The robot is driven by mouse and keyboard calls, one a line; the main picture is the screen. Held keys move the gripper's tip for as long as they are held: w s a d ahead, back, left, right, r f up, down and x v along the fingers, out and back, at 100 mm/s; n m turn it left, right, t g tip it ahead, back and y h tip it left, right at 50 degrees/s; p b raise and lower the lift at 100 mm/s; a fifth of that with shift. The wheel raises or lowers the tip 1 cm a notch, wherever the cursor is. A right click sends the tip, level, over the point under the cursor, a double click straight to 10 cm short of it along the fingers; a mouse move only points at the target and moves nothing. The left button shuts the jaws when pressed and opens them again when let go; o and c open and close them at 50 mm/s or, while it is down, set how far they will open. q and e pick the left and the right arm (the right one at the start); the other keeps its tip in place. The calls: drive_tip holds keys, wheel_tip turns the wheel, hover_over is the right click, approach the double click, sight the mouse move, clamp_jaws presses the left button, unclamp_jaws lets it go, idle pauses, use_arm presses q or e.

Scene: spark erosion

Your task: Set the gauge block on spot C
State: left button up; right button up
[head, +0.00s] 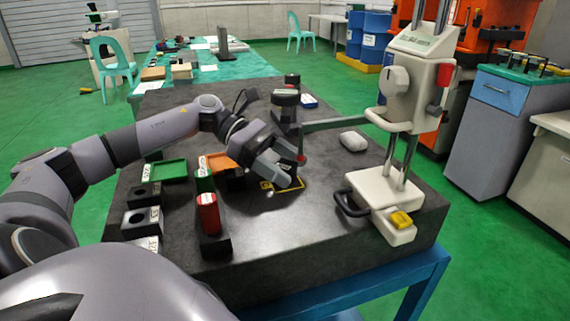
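My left gripper (287,172) is low over the dark granite table (285,245), with its fingers pointing right and down. A yellow-outlined spot (292,187) with a yellow letter lies just under and beside the fingers; the letter is partly covered and I cannot read it surely. I cannot make out the gauge block; the fingers hide what is between or beneath them. Whether the gripper is open or shut does not show. My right gripper is out of view.
A cream height gauge (397,88) stands right, its arm reaching to the gripper with a red tip. Green (166,170) and orange (219,161) trays and black holed blocks (141,222) lie left.

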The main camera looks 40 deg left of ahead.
use_arm(q)
drive_tip(key=shift+r, duration=0.2)
drive_tip(key=b+v, duration=0.1)
drive_tip(key=v, duration=1.1)
drive_tip(key=shift+r, duration=0.1)
